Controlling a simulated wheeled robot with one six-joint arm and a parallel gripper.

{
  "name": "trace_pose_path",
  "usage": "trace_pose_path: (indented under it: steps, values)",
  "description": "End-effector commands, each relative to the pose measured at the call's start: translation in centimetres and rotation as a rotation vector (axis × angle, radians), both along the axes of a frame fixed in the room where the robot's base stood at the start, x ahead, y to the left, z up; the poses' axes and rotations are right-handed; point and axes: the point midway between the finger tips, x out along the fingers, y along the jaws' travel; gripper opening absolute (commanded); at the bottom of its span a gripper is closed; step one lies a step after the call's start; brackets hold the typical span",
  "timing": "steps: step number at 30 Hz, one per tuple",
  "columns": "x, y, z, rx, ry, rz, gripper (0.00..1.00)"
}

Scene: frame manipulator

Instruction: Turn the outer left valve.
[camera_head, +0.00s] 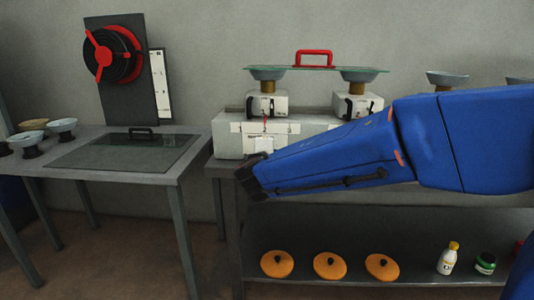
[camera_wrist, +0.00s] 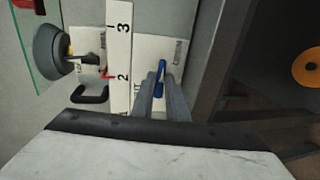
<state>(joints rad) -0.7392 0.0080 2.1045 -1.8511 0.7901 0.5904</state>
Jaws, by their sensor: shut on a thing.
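In the wrist view a blue valve handle (camera_wrist: 161,72) stands out from a white plate (camera_wrist: 163,48). My gripper (camera_wrist: 155,88) reaches up from the bottom of that view, its two grey fingers close together on the blue handle. The fingers cover part of the handle. Beside it runs a white number strip (camera_wrist: 119,40) with a red pointer (camera_wrist: 104,73) near the 2. In the head view my blue arm stretches left in front of the grey box (camera_head: 228,138); the fingers and the blue handle are hidden there.
Above the box, a glass plate (camera_head: 317,68) with a red handle rests on two bowls over white units with black handles. A table (camera_head: 190,168) with a glass lid stands left. The lower shelf (camera_head: 300,232) holds orange discs and small bottles.

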Motion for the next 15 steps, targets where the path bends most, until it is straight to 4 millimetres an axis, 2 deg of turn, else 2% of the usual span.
trace_pose_path:
  steps: [2, 3, 5, 15]
  values:
    - [-0.03, -0.06, -0.15, 0.0, 0.002, -0.001, 0.0]
    - [-0.03, -0.06, -0.16, 0.0, 0.003, -0.001, 0.18]
    - [-0.03, -0.06, -0.14, 0.0, 0.002, -0.001, 0.32]
    - [-0.18, -0.01, -0.02, 0.0, 0.001, -0.001, 0.32]
